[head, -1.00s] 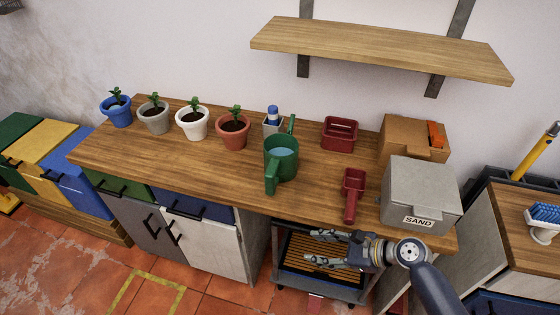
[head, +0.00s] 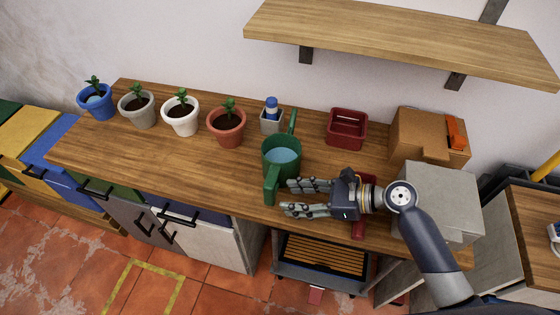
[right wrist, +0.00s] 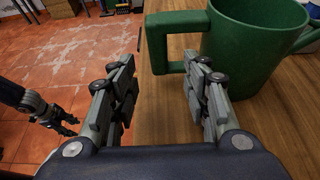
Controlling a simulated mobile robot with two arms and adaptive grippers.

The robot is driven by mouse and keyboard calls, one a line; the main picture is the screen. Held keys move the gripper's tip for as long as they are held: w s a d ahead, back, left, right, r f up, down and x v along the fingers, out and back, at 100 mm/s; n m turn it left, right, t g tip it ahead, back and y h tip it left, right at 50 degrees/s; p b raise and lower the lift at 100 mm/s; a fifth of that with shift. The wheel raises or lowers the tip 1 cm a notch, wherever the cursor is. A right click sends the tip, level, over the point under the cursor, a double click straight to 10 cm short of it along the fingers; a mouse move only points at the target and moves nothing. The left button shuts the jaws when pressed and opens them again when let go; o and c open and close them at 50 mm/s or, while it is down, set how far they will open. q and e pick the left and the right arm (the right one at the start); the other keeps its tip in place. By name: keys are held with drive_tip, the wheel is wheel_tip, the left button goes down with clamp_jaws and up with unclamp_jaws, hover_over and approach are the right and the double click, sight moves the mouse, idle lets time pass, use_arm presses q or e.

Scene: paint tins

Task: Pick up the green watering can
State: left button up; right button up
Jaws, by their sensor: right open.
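The green watering can (head: 280,163) stands upright on the wooden workbench, with bluish water inside. Its handle faces the front edge and its spout points to the back. In the right wrist view the can (right wrist: 250,52) is at the upper right, with its squared handle just ahead of the fingers. My right gripper (head: 288,196) is open and empty, just right of the handle in the head view. In the right wrist view the handle shows beyond the gap of my right gripper (right wrist: 158,66). Part of my left gripper (right wrist: 62,118) shows at the left there; its opening is unclear.
Potted plants, including a terracotta pot (head: 226,128), line the bench to the left. A red scoop (head: 358,226) is partly hidden beneath my right arm. A grey box (head: 440,195) stands at the right.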

sight(275, 197)
drive_tip(key=shift+a+f, duration=0.25)
drive_tip(key=shift+a, duration=0.8)
drive_tip(key=shift+w+a+f, duration=0.15)
drive_tip(key=shift+w+a, duration=0.05)
drive_tip(key=shift+a, duration=0.05)
drive_tip(key=x, duration=0.3)
drive_tip(key=p+x, duration=0.1)
drive_tip(key=x, duration=0.1)
drive_tip(key=shift+w+d+f, duration=0.1)
drive_tip(key=shift+w+f, duration=0.05)
drive_tip(key=shift+f, duration=0.15)
drive_tip(key=shift+c, duration=0.5)
clamp_jaws()
use_arm(q)
drive_tip(key=shift+s+r, duration=0.5)
drive_tip(key=shift+s, duration=0.25)
use_arm(e)
drive_tip(key=shift+r, duration=0.1)
